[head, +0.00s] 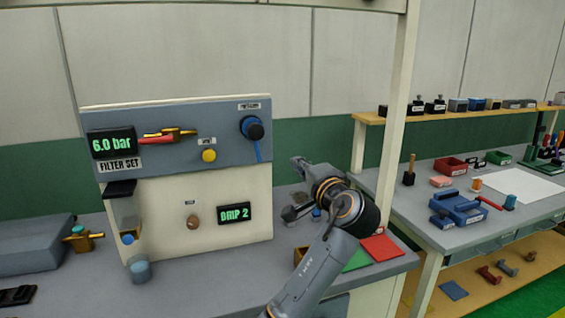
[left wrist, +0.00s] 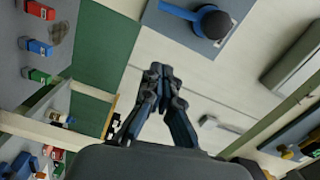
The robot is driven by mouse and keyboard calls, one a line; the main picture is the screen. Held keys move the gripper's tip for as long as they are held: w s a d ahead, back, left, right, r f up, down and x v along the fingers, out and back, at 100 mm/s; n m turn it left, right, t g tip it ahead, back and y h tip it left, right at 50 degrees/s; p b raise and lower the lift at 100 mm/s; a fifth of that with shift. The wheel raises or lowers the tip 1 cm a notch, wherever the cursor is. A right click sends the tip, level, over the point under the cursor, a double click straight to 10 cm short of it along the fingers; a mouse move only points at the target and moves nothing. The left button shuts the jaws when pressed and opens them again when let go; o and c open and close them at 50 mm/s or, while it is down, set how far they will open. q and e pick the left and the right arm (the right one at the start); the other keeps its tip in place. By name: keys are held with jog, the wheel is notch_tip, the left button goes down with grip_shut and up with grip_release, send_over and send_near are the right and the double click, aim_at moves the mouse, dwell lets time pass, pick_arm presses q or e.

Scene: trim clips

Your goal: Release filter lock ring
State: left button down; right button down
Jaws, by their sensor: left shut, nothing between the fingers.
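The panel labelled FILTER SET (head: 120,165) stands on the left bench, with a display reading 6.0 bar (head: 111,143). Below it hangs a filter unit with a black top (head: 120,188), a clear body and a blue part (head: 127,239) low down. I cannot tell which part is the lock ring. A grey-blue cup (head: 140,270) stands below. My left gripper (head: 298,163) is shut and empty, just right of the panel and apart from the filter. Its closed fingers (left wrist: 157,72) show in the left wrist view. My right gripper is out of view.
The panel carries a dark blue round knob (head: 252,128), a yellow button (head: 209,156), a red-handled brass valve (head: 165,136) and a DRIP 2 display (head: 234,213). A brass fitting (head: 82,238) lies at left. Red (head: 381,248) and green pads lie by my arm, near a post (head: 399,100).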

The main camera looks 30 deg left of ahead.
aim_at(260, 156)
pick_arm(q)
jog(key=w+a+p, duration=0.1)
jog(key=a, duration=0.2)
jog(key=w+a+p, duration=0.1)
jog(key=a, duration=0.2)
jog(key=w+a+p, duration=0.1)
jog(key=w+a, duration=0.1)
jog(key=a, duration=0.1)
jog(key=shift+a+f+p, duration=0.25)
jog(key=shift+a+p, duration=0.1)
jog(key=shift+a, duration=0.05)
jog(key=shift+s+a+f, duration=0.15)
jog(key=shift+s+a, duration=0.25)
jog(key=shift+s, duration=0.05)
jog(key=shift+w, duration=0.1)
jog(key=m+p, duration=0.1)
jog(key=s+a+m+p, duration=0.1)
jog(key=p, duration=0.1)
jog(key=shift+s+a+f, duration=0.15)
jog(key=shift+s+f, duration=0.05)
jog(key=shift+f, duration=0.1)
